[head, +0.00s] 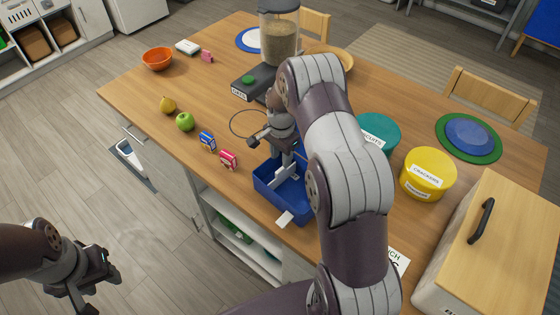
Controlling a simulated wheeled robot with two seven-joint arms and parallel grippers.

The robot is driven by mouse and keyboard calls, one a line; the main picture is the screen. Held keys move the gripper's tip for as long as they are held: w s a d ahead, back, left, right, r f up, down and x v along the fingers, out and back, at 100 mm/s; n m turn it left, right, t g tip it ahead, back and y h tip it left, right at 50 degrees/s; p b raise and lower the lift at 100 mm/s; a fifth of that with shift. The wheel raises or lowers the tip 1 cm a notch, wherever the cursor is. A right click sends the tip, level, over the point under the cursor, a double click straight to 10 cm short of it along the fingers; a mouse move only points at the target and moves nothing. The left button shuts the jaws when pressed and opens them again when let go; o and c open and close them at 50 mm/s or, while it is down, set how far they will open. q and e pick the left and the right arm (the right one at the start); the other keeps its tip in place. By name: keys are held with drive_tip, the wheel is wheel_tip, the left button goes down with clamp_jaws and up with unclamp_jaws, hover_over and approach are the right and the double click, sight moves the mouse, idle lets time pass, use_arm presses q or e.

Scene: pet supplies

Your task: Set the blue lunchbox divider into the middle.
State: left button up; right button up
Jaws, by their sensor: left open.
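The blue lunchbox (268,187) sits open near the front edge of the table, partly hidden by my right arm. A pale grey divider (283,181) shows inside it, crossing the box near its middle; its far end is hidden. My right gripper (285,158) points down right above the divider, at or inside the box's rim. Its fingertips are mostly hidden, so I cannot tell whether they grip the divider. My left gripper (100,283) is open and empty, out over the floor at the lower left, away from the table.
Small blue (207,141) and pink (228,160) cartons, a green apple (185,121) and a pear (168,105) stand left of the box. A teal tin (378,131), a yellow tin (428,174) and a wooden-lidded bin (500,240) stand right. A dispenser (279,35) is behind.

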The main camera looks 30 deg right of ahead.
sight(281, 169)
drive_tip(key=f, duration=0.3)
drive_tip(key=f+p, duration=0.1)
drive_tip(key=shift+w+f, duration=0.25)
drive_tip(key=shift+f, duration=0.15)
drive_tip(key=shift+s+f, duration=0.35)
drive_tip(key=shift+w, duration=0.1)
drive_tip(key=shift+w+f, duration=0.1)
drive_tip(key=shift+w, duration=0.05)
drive_tip(key=shift+c, duration=1.2)
clamp_jaws()
